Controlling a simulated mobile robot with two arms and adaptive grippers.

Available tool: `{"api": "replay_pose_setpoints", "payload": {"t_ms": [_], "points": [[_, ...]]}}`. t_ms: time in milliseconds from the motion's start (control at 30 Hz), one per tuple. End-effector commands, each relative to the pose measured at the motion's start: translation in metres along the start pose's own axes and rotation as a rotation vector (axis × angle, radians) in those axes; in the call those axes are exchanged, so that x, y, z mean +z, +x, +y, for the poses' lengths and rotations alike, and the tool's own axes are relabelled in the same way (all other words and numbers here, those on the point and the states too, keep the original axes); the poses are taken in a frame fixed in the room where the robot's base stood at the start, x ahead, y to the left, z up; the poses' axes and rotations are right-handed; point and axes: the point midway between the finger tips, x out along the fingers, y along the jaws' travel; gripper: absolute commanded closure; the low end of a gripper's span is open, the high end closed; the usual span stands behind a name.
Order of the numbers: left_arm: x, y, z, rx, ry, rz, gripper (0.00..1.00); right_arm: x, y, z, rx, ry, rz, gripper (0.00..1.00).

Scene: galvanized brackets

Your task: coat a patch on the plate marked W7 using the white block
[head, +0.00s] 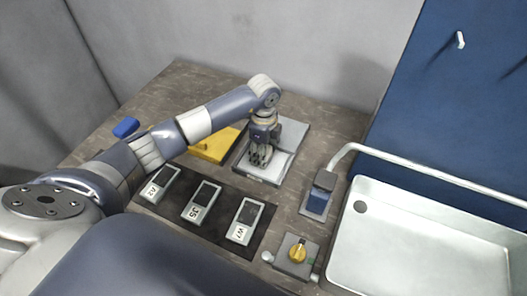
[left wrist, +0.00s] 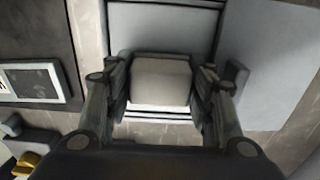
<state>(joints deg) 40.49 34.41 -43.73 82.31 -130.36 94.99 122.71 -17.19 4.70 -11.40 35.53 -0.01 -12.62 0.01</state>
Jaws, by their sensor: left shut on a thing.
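The plate marked W7 (head: 244,221) lies at the right end of a row of three plates on a dark mat, in front of my left gripper. My left gripper (head: 260,157) points down over a grey tray (head: 263,179), away from the plates. In the left wrist view, the gripper (left wrist: 164,88) is shut on the white block (left wrist: 160,80), with one finger on each side. In the head view the gripper hides the block. I cannot tell if the block touches the tray. My right gripper is not in view.
Two other plates (head: 201,201) (head: 159,184) lie left of W7. A yellow piece (head: 214,146) is behind the row. A blue-grey block on a stand (head: 321,190), a yellow knob (head: 297,252) and a white sink (head: 430,255) are to the right. A blue object (head: 126,127) lies far left.

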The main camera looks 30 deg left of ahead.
Motion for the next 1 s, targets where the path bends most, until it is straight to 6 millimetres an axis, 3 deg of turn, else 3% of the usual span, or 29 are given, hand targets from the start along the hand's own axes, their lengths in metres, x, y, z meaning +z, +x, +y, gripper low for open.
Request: {"api": "replay_pose_setpoints", "payload": {"t_ms": [1000], "points": [[-0.0001,0.0083,0.0001,0.0,0.0,0.0,0.7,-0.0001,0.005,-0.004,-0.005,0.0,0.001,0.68]]}}
